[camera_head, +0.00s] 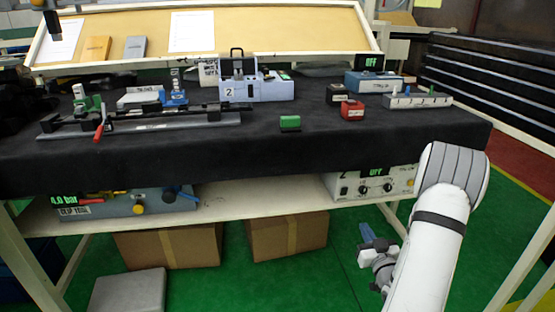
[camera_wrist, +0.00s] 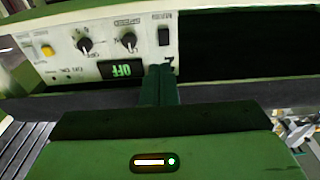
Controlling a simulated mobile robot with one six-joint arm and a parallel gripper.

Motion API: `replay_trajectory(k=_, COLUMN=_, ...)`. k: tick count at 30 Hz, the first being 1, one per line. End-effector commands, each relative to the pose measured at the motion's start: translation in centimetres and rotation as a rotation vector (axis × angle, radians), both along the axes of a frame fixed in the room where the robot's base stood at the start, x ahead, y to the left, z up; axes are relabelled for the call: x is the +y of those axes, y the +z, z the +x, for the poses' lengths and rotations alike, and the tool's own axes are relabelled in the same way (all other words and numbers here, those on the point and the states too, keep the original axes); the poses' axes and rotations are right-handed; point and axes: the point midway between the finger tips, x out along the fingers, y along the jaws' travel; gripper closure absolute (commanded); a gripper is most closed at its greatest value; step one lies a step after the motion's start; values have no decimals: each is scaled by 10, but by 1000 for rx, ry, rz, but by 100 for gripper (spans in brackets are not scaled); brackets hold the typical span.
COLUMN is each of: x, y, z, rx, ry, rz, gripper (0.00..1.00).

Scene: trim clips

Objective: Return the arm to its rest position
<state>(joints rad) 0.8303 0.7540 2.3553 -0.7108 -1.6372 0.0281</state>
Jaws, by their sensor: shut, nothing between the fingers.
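My arm comes up from the lower right in the head view, its white link bending in front of the bench's right end. My gripper (camera_head: 367,234) hangs below the bench top, in front of the lower shelf and apart from it. In the wrist view the two fingers of my gripper (camera_wrist: 160,72) are together, with nothing between them. They point toward the white control box (camera_wrist: 90,45), which has knobs and an OFF display. How far the fingertips are from the box is hard to tell.
The black-covered bench top (camera_head: 230,155) holds a clip fixture (camera_head: 150,122), a grey-blue device (camera_head: 262,90), a green block (camera_head: 290,123) and a red block (camera_head: 352,110). Cardboard boxes (camera_head: 288,236) stand under the shelf (camera_head: 270,197). Green floor (camera_head: 345,285) is free beside my gripper.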

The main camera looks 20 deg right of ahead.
Motion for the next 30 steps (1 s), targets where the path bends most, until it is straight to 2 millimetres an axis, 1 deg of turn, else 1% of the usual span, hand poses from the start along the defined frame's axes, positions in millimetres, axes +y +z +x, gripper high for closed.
replay_trajectory(k=2, x=1, y=4, z=2, rx=7, ry=1, rz=-3, gripper=100)
replay_trajectory(k=5, x=7, y=21, z=11, rx=54, ry=6, rz=-21, gripper=100)
replay_trajectory(k=8, x=19, y=50, z=25, rx=153, ry=6, rz=-51, gripper=100)
replay_trajectory(k=12, x=42, y=100, z=41, rx=334, ry=-10, rz=-93, gripper=100)
replay_trajectory(k=14, x=53, y=121, z=44, rx=411, ry=-19, rz=-104, gripper=100)
replay_trajectory(k=15, x=60, y=135, z=43, rx=462, ry=-27, rz=-108, gripper=100)
replay_trajectory(k=17, x=73, y=156, z=41, rx=535, ry=-37, rz=-112, gripper=100)
replay_trajectory(k=18, x=82, y=170, z=38, rx=583, ry=-45, rz=-112, gripper=100)
replay_trajectory(k=20, x=96, y=192, z=31, rx=654, ry=-53, rz=-109, gripper=100)
replay_trajectory(k=21, x=105, y=206, z=25, rx=700, ry=-58, rz=-103, gripper=100)
replay_trajectory(k=23, x=121, y=227, z=14, rx=770, ry=-63, rz=-93, gripper=100)
replay_trajectory(k=24, x=131, y=241, z=5, rx=816, ry=-65, rz=-84, gripper=100)
replay_trajectory(k=26, x=148, y=262, z=-10, rx=884, ry=-64, rz=-69, gripper=100)
replay_trajectory(k=27, x=160, y=276, z=-21, rx=929, ry=-62, rz=-58, gripper=100)
replay_trajectory(k=29, x=178, y=296, z=-40, rx=997, ry=-54, rz=-40, gripper=100)
replay_trajectory(k=30, x=190, y=309, z=-54, rx=1043, ry=-45, rz=-26, gripper=100)
